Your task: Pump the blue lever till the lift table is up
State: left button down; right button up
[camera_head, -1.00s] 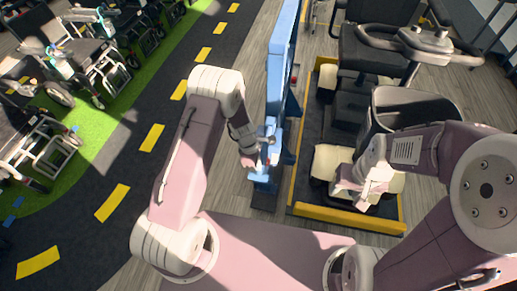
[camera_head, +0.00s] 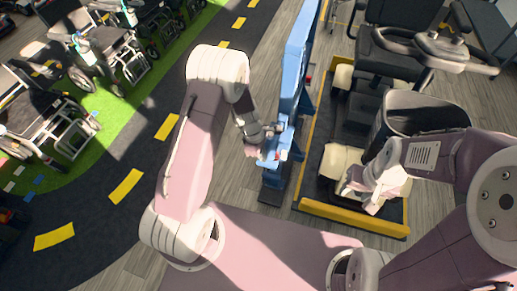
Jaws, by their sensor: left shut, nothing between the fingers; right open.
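A tall blue post (camera_head: 297,60) with a blue lower end (camera_head: 276,178) stands just left of the lift table; I cannot tell which blue part is the lever. The lift table (camera_head: 350,219) is a dark platform with yellow edges, low near the floor, carrying a black mobility scooter (camera_head: 384,62). My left gripper (camera_head: 270,146) is shut and empty, against or very close to the blue part at the near end of the post; contact is unclear. My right gripper (camera_head: 370,203) is open and empty above the near end of the lift table.
A black basket (camera_head: 420,118) on the scooter is close to my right arm. Several wheelchairs (camera_head: 105,45) stand on green floor at the upper left. A dark lane with yellow dashes (camera_head: 126,186) runs clear left of my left arm.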

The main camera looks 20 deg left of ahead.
pick_arm(q)
jog(key=r, duration=0.2)
jog(key=s+a+r, duration=0.1)
jog(key=r, duration=0.2)
jog(key=shift+s+a+r, duration=0.15)
jog(key=shift+a+r, duration=0.1)
jog(key=shift+r, duration=0.05)
pick_arm(e)
jog(key=shift+w+a+r, duration=0.1)
jog(key=shift+w+r, duration=0.05)
jog(key=shift+w, duration=0.15)
pick_arm(q)
jog(key=shift+w+f, duration=0.1)
jog(key=shift+w, duration=0.1)
pick_arm(e)
jog(key=shift+w, duration=0.2)
pick_arm(q)
jog(key=shift+s, duration=0.1)
